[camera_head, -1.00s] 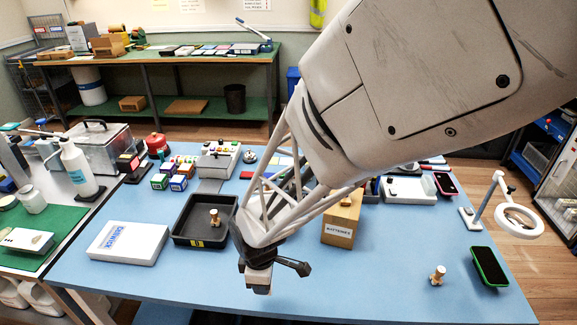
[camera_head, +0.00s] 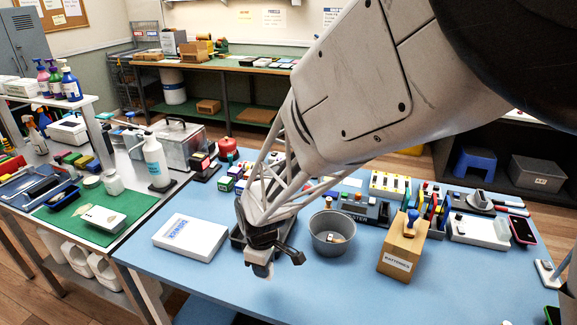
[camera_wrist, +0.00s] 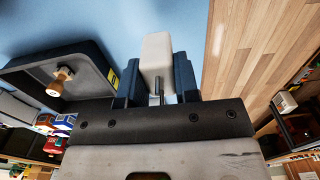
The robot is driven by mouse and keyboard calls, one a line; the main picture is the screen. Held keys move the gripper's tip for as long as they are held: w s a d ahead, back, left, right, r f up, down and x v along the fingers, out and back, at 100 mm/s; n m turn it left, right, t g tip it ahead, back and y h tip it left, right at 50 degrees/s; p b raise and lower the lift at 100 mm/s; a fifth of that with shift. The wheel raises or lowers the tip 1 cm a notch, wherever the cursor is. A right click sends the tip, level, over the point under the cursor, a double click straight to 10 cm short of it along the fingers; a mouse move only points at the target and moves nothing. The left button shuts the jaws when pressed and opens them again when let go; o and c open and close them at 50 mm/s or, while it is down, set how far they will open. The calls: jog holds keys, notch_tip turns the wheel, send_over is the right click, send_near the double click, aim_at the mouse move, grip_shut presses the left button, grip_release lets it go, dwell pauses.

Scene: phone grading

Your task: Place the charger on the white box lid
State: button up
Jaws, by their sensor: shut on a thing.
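My gripper (camera_head: 260,258) hangs over the front part of the blue table and is shut on the charger (camera_head: 262,270). In the wrist view the charger (camera_wrist: 157,52) is a pale block with metal prongs, between the dark fingers of my gripper (camera_wrist: 157,80). The white box (camera_head: 190,240) with blue lettering on its lid lies flat on the table, left of my gripper and apart from it. Its top looks bare. The box is not clearly visible in the wrist view.
A black tray (camera_wrist: 22,74) holding a wooden peg (camera_wrist: 58,82) is beside my gripper, mostly hidden behind it in the head view. A grey bowl (camera_head: 333,245) and a cardboard batteries box (camera_head: 400,252) stand to the right. The table's front edge is close.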

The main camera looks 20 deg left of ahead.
jog(key=a+r, duration=0.1)
jog(key=a, duration=1.7)
jog(key=shift+s+r, duration=0.2)
jog(key=shift+r, duration=0.15)
jog(key=shift+a, duration=0.1)
send_over(190, 232)
jog(key=shift+s+f, duration=0.1)
jog(key=shift+f, duration=0.65)
jog(key=shift+f, duration=1.75)
jog(key=shift+f, duration=0.2)
jog(key=o, duration=0.9)
